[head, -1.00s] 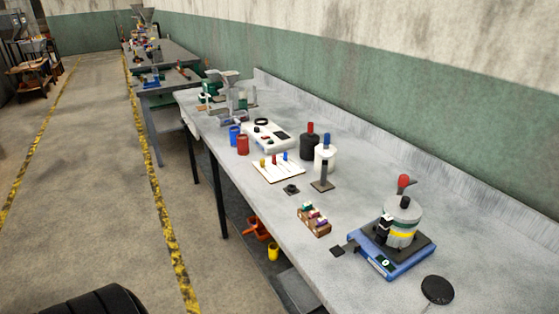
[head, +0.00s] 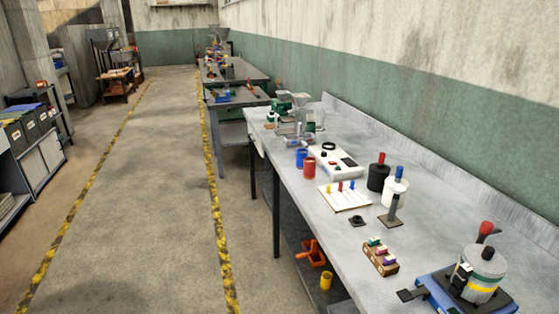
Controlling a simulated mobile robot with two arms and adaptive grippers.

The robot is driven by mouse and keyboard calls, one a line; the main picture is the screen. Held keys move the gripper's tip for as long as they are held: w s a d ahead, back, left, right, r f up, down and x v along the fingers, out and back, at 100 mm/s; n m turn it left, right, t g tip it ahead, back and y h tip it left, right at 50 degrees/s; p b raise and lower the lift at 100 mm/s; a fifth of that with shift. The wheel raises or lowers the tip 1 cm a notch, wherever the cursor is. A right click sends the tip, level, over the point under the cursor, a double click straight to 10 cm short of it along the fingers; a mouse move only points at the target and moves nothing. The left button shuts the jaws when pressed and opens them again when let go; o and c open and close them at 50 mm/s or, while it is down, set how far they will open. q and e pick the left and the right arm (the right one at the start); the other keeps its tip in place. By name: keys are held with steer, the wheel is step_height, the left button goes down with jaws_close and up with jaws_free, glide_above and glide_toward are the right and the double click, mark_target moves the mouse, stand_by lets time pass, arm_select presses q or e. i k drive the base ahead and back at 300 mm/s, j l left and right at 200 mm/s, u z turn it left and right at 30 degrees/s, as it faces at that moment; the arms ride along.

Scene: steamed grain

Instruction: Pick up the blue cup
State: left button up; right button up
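The blue cup (head: 301,158) stands upright near the left front edge of the long grey workbench (head: 350,232). A red cup (head: 309,168) stands just in front of it, close beside it. Neither of my grippers shows in the head view, so their state and position are hidden.
A white device (head: 332,162) sits right of the cups, with a white board with coloured pegs (head: 343,196) nearer. Black (head: 378,176) and white (head: 395,191) canisters stand behind. A blue-based apparatus (head: 470,285) is at the near right. The floor aisle (head: 150,200) left of the bench is clear.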

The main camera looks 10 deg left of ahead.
mark_target(302, 159)
steer(key=u, duration=0.2)
steer(key=i+j+z, duration=0.1)
steer(key=i+j, duration=0.35)
steer(key=i+j+z, duration=0.1)
steer(key=i+j, duration=0.3)
steer(key=i+j+z, duration=0.1)
steer(key=i+j, duration=0.35)
steer(key=j, duration=0.2)
